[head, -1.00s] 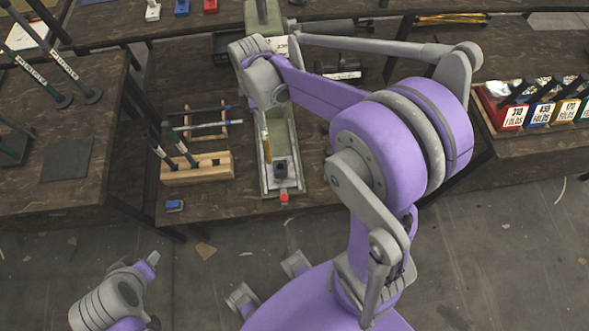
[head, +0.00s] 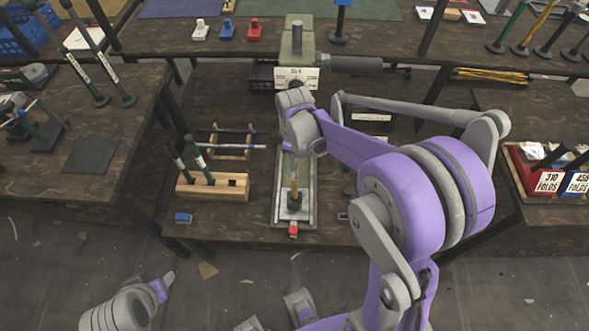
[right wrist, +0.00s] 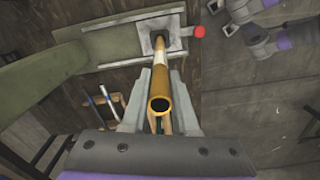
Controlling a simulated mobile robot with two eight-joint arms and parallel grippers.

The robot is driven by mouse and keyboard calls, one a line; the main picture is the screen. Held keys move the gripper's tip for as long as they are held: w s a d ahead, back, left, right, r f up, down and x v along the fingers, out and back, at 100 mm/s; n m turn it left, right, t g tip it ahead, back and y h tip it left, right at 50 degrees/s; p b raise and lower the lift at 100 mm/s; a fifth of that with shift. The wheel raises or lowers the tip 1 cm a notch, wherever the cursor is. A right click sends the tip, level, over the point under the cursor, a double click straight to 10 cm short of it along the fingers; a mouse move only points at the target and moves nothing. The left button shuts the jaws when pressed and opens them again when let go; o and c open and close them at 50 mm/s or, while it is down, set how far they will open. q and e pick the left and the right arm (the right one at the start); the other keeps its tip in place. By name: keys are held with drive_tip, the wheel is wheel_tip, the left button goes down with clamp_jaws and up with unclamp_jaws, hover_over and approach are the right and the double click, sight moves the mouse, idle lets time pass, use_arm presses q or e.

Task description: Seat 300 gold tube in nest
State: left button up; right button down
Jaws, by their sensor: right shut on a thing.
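The gold tube (head: 294,182) stands about upright below my right gripper (head: 292,150), which is shut on it. In the right wrist view the tube's open upper end (right wrist: 161,105) faces the camera, between the fingers (right wrist: 158,98); a pale band is near its far end. The dark nest (right wrist: 159,39) sits on a pale plate on the press bed (head: 279,212). The tube's lower end lines up with the nest and overlaps it in both views; I cannot tell how deep it is. My left gripper (head: 163,287) is low at the left, away from the bench; its jaws are unclear.
A wooden rack (head: 213,187) with dark green-topped tools stands left of the press bed. A red knob (head: 293,230) is at the bed's front end. The press head (head: 297,77) with a white sign is behind. A blue block (head: 183,217) lies at the bench's front left.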

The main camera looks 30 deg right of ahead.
sight(294, 175)
use_arm(q)
drive_tip(key=shift+s+f+b, duration=0.2)
drive_tip(key=shift+f+b, duration=0.15)
drive_tip(key=shift+f, duration=0.2)
drive_tip(key=shift+s+f+b, duration=0.15)
drive_tip(key=shift+f+b, duration=0.2)
drive_tip(key=shift+f, duration=0.2)
use_arm(e)
wheel_tip(294, 175, down, 3)
drive_tip(key=shift+s, duration=0.1)
use_arm(q)
drive_tip(key=shift+w, duration=0.1)
use_arm(e)
drive_tip(key=c, duration=1.1)
unclamp_jaws()
drive_tip(key=shift+f, duration=0.15)
drive_tip(key=shift+c, duration=0.2)
drive_tip(key=o, duration=0.5)
drive_tip(key=shift+c, duration=0.2)
